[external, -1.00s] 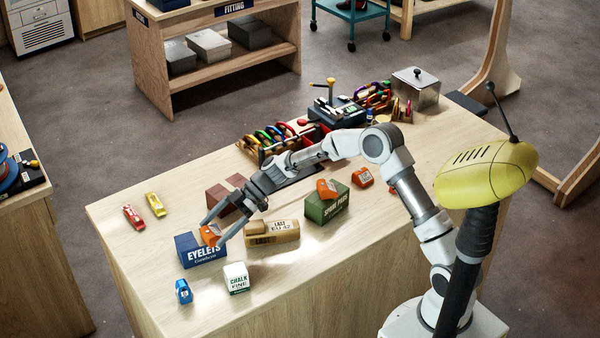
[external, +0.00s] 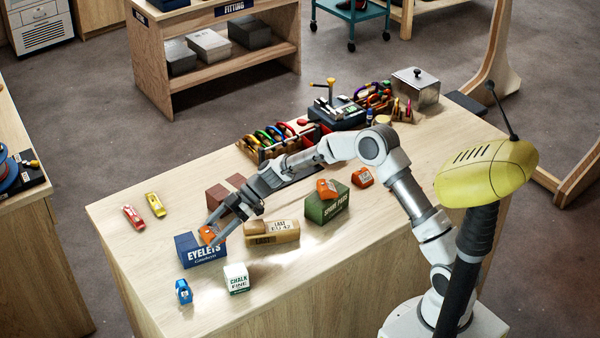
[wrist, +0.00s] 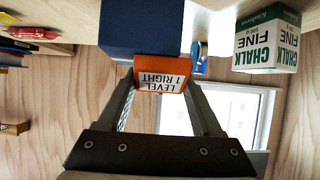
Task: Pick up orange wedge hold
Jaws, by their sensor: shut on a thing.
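The orange wedge hold (external: 207,235) sits on top of the blue EYELETS box (external: 203,252) at the front left of the table. In the wrist view the orange wedge hold (wrist: 162,75) shows a white label reading "LEVEL 1 RIGHT", upside down, against the blue box (wrist: 140,28). My gripper (external: 213,233) is shut on this wedge, with one finger on each side. The wrist view shows both fingers against its sides. The wedge appears to rest on the box still; I see no clear gap.
A white CHALK box (external: 236,278) and a small blue item (external: 184,291) stand in front. A tan LAST box (external: 271,232) and brick-red blocks (external: 225,195) are close by. Another orange wedge (external: 327,188) lies on a green box (external: 327,205), and one (external: 362,177) beside it.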

